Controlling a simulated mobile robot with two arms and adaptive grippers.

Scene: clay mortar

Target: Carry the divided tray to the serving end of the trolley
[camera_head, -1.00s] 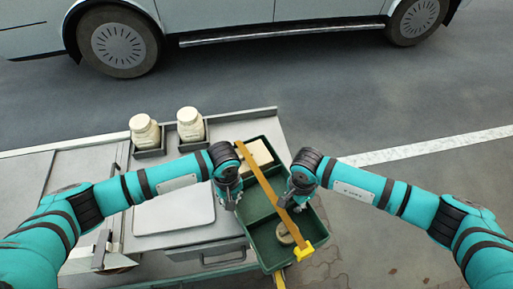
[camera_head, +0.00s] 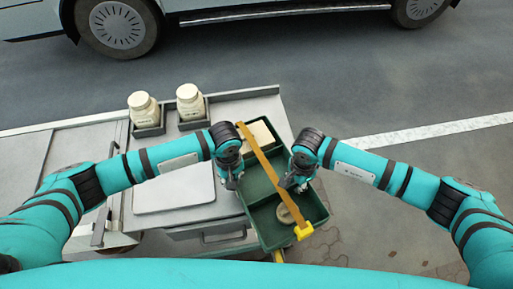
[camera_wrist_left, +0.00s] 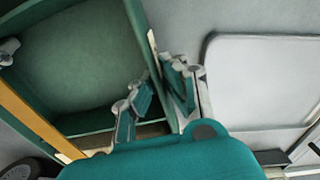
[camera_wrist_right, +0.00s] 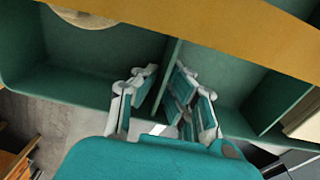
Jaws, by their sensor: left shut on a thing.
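The divided tray (camera_head: 265,228) is dark green, with a yellow strap or bar lengthwise over it. It lies at the trolley's right end, its near right part sticking out past the edge. A pale block (camera_head: 258,134) is in its far compartment and a round tan thing (camera_head: 288,213) in the near one. My left gripper (camera_head: 233,183) is shut on the tray's left wall, which shows between its fingers in the left wrist view (camera_wrist_left: 152,75). My right gripper (camera_head: 287,186) is at the right side, its fingers near a divider (camera_wrist_right: 165,80); whether they press on it is unclear.
The grey trolley (camera_head: 75,143) carries two pale jars (camera_head: 144,109) (camera_head: 190,101) in dark holders at the back and a light flat panel (camera_head: 173,189) left of the tray. A parked vehicle (camera_head: 215,18) stands behind. Open pavement lies to the right.

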